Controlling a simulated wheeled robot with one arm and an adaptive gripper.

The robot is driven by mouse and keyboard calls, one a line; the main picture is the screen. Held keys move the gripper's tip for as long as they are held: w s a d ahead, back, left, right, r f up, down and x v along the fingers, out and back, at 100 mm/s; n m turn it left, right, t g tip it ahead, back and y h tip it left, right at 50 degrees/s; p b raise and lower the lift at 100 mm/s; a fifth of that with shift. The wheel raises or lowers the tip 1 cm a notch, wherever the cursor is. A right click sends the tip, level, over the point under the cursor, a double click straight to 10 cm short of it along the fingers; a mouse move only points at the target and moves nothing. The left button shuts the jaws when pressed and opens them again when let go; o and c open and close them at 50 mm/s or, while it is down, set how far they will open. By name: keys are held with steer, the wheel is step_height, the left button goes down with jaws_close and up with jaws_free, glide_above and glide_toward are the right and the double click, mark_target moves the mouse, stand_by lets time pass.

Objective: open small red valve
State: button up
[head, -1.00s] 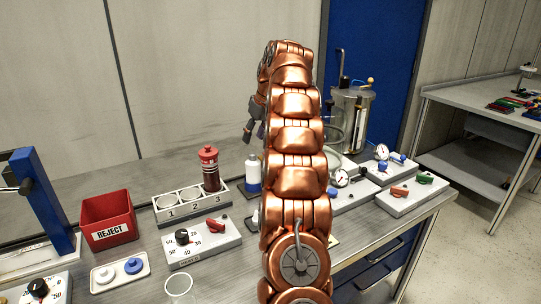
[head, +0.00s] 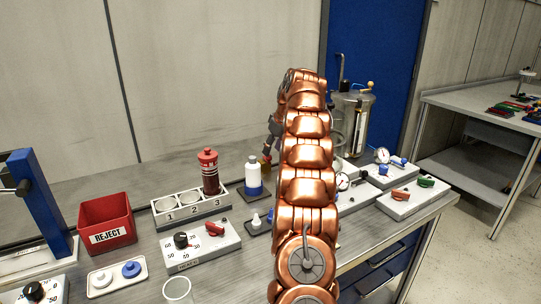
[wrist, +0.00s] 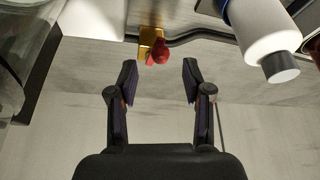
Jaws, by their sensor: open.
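In the wrist view a small red valve handle (wrist: 161,53) sits on a brass-yellow body (wrist: 151,37). My gripper (wrist: 159,82) is open and empty, its two fingertips apart on either side of the line to the valve. The red handle is just beyond the fingertips, roughly centred between them, and I see no contact. In the head view my copper arm covers much of the middle of the bench, and my gripper is mostly hidden behind it.
A white bottle with a grey cap (wrist: 262,30) is close on the right in the wrist view. A dark hose (wrist: 205,37) runs behind the valve. In the head view a metal tank (head: 354,120) stands behind my arm, and a blue-and-white bottle (head: 253,177) stands left of it.

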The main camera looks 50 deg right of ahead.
mark_target(270, 156)
steer(key=shift+x, duration=1.75)
jaws_close()
